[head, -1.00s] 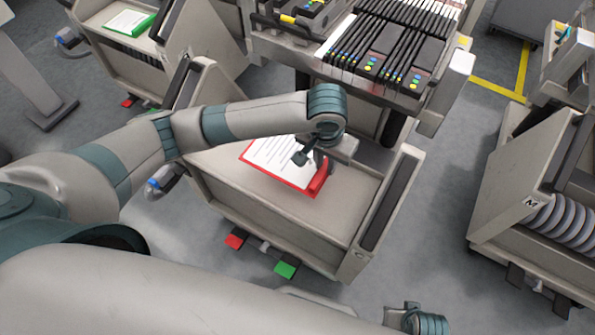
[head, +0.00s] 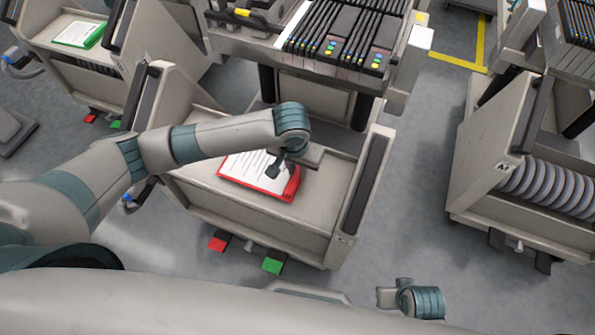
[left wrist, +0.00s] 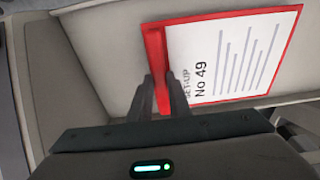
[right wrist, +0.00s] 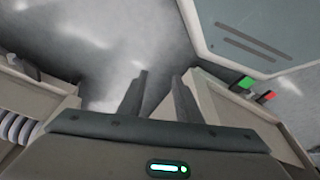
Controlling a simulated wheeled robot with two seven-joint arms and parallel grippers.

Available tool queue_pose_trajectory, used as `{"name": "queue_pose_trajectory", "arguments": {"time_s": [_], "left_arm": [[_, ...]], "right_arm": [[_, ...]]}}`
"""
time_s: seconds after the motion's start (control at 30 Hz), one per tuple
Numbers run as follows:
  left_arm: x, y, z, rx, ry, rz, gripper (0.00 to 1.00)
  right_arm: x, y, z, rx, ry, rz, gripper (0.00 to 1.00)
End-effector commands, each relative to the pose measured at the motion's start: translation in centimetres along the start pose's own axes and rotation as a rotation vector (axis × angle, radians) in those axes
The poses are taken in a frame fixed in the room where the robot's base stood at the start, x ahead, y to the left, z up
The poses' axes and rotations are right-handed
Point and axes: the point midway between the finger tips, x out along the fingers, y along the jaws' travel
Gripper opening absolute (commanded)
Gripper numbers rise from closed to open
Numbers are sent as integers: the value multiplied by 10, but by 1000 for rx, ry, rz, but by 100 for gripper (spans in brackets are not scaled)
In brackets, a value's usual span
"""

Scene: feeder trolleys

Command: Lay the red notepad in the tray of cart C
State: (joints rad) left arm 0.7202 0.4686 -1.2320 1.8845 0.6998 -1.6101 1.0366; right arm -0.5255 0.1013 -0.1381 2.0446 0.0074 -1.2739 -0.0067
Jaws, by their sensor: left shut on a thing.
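The red notepad (head: 237,166), with a white printed sheet, is over the tray (head: 326,190) of the middle cart. It also shows in the left wrist view (left wrist: 240,58), where its sheet reads "No 49". My left gripper (head: 279,171) is shut on the notepad's red edge, with one finger on each side in the left wrist view (left wrist: 161,92). The notepad looks close to the tray floor; I cannot tell whether it touches. The middle cart's letter is too faint to read. My right gripper (right wrist: 160,78) is open and empty, away from the tray.
A rack of black feeders (head: 340,35) stands behind the tray. The tray has raised side walls (head: 366,185). Another cart with a green-edged pad (head: 80,33) is at the upper left.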

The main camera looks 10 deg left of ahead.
Motion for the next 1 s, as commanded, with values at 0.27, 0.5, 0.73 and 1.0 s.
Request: {"name": "queue_pose_trajectory", "arguments": {"time_s": [0.27, 0.5, 0.73, 1.0], "left_arm": [[17, 0, 2, 1, 1, 0, 0], [17, 0, 3, 1, 1, 0, 0], [19, 0, 3, 1, 0, 1, 36], [19, 0, 3, 1, 0, 0, 36]], "right_arm": [[-16, 0, -6, 1, 18, 1, 31], [-14, -1, 0, 1, 7, 0, 31], [-6, -1, 5, 1, -6, -1, 31], [-8, 0, -7, -1, 14, 1, 31]]}}
